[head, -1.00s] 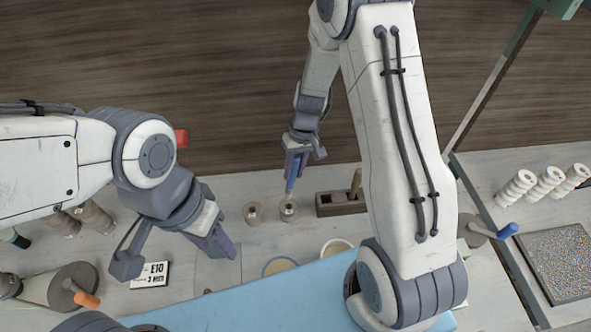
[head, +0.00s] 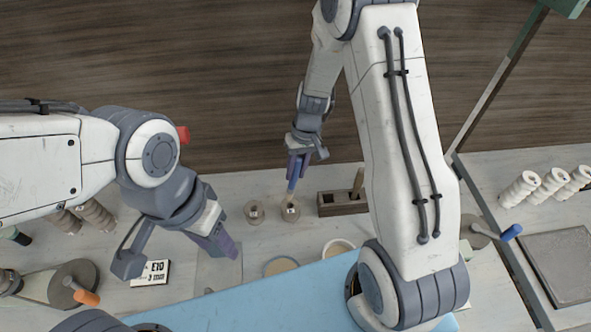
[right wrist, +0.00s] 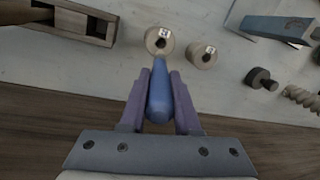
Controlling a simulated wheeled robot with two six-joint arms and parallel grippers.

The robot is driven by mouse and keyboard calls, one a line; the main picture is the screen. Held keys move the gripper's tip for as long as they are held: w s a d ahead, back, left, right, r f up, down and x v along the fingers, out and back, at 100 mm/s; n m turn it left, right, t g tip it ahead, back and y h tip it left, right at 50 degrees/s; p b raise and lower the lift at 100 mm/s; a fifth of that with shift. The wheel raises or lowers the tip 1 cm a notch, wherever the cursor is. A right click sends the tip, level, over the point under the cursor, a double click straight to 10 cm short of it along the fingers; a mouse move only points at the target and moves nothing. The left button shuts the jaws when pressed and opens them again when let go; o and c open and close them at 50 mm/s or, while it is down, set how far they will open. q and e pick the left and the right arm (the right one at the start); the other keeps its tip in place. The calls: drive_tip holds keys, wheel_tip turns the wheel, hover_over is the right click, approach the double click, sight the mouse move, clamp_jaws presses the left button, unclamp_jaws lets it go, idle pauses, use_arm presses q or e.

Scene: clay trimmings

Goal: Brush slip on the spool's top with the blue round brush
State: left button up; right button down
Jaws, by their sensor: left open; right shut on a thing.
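My right gripper (head: 298,163) is shut on the blue round brush (head: 293,184), which points down toward a beige spool (head: 290,213) with a small white label. In the right wrist view, the blue handle (right wrist: 159,98) sits between the fingers and the spool (right wrist: 157,42) lies just beyond it. I cannot tell whether the bristles touch the spool's top. A second similar spool (head: 254,213) stands just left of it. My left gripper (head: 222,244) is open and empty above the table. A round dish with beige content (head: 280,266) lies in front; I cannot tell if it holds slip.
A dark wooden holder (head: 338,204) stands right of the spools. A white-rimmed bowl (head: 338,248), a blue mat (head: 250,305) and a label card (head: 151,273) lie nearer. A grey panel (head: 560,266) and white stacked rolls (head: 521,189) are at the right.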

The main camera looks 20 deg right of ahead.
idle(0.5)
drive_tip(key=shift+r, duration=0.3)
drive_tip(key=shift+a, duration=0.1)
drive_tip(key=shift+s+a, duration=0.2)
drive_tip(key=shift+a, duration=0.3)
drive_tip(key=shift+s+a, duration=0.15)
drive_tip(key=shift+a, duration=0.3)
drive_tip(key=shift+f+b, duration=0.3)
drive_tip(key=shift+f, duration=0.15)
drive_tip(key=shift+r, duration=0.15)
idle(0.5)
